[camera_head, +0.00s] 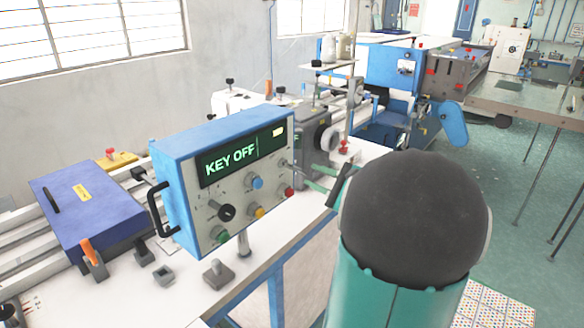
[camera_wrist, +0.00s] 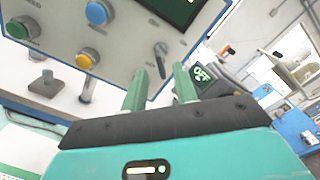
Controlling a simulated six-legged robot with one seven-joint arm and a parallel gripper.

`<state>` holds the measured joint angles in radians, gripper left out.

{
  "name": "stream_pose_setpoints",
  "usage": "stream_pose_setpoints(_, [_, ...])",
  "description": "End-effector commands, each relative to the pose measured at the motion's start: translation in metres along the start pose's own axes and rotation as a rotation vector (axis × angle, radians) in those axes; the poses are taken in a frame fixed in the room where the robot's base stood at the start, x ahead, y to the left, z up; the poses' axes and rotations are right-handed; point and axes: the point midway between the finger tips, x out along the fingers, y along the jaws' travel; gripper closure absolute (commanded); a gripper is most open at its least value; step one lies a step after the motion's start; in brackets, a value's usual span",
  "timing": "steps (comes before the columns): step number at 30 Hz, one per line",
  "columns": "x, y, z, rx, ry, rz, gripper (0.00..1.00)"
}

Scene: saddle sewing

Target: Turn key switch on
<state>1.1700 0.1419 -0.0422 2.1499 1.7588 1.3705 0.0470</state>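A blue and grey control box (camera_head: 180,180) stands on the white bench. Its display (camera_head: 240,155) reads KEY OFF in green. A small metallic key switch (camera_wrist: 161,55) is on its front panel, seen in the wrist view; it is small near the panel's right edge in the head view (camera_head: 284,164). My gripper (camera_head: 316,179) is at the right of the box, its green fingers pointing at the panel. In the wrist view my gripper (camera_wrist: 160,72) is open, fingers apart and empty, with the key just beyond the gap between them. Contact is not visible.
Blue (camera_head: 257,183), yellow (camera_head: 259,212), red (camera_head: 289,192) and green (camera_head: 222,237) buttons and a black knob (camera_head: 227,212) crowd the panel. A grey unit (camera_head: 305,135) stands behind the box. A purple-blue case (camera_head: 85,210) lies at left.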

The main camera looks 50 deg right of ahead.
Motion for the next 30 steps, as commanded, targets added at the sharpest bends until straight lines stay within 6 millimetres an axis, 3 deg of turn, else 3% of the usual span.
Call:
stream_pose_setpoints(6, [0.045, 0.000, 0.000, 0.000, -0.003, 0.002, 0.71])
stream_pose_setpoints(12, [0.072, 0.000, 0.000, -0.001, -0.001, 0.001, 0.71])
stream_pose_setpoints(23, [0.080, 0.000, 0.000, -0.001, 0.000, 0.000, 0.71])
stream_pose_setpoints(27, [0.080, 0.000, 0.000, -0.001, 0.000, 0.000, 0.96])
stream_pose_setpoints(30, [0.080, 0.000, 0.000, -0.001, 0.000, 0.001, 1.00])
